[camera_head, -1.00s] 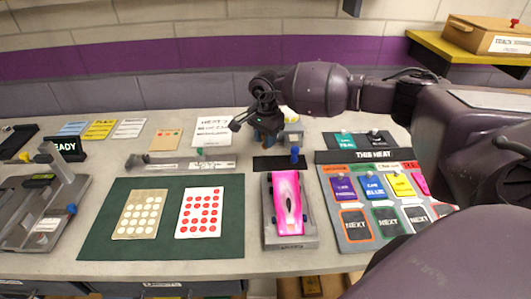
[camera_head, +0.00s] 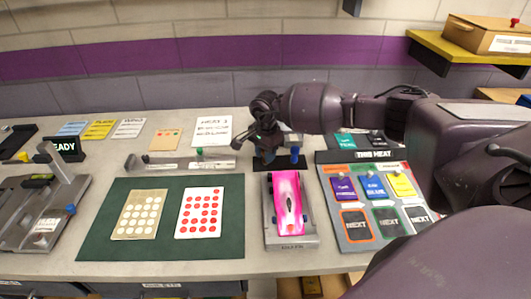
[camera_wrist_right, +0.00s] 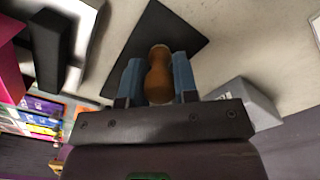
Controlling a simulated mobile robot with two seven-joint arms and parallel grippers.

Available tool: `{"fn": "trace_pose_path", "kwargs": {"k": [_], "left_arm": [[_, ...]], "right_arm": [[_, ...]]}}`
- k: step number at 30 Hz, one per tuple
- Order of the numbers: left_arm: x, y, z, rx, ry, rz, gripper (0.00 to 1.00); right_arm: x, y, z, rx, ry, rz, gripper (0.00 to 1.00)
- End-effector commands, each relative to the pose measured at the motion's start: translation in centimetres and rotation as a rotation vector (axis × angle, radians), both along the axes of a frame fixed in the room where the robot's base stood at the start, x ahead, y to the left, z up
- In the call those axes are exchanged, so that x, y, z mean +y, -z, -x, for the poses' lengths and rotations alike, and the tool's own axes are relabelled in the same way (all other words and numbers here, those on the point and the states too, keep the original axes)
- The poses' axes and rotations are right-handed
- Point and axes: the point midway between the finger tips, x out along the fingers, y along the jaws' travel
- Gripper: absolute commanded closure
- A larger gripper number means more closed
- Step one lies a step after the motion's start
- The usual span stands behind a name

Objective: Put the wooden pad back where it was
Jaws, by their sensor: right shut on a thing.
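In the wrist view the black mat (camera_wrist_right: 150,38) lies behind the wooden pad. Whether the pad touches the mat I cannot tell. In the head view the pad is hidden by the gripper. My left gripper is not in view.
A pink car (camera_head: 288,200) on a grey stand (camera_head: 291,241) sits just in front of the mat. A grey rail (camera_head: 180,164) lies left, and a card board (camera_head: 357,229) right.

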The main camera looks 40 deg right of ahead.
Motion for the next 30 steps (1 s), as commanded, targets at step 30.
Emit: {"fn": "trace_pose_path", "kwargs": {"k": [30], "left_arm": [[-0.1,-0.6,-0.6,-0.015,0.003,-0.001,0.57]], "right_arm": [[-0.1,-8.1,-0.1,-0.003,-0.001,0.001,0.47]]}}
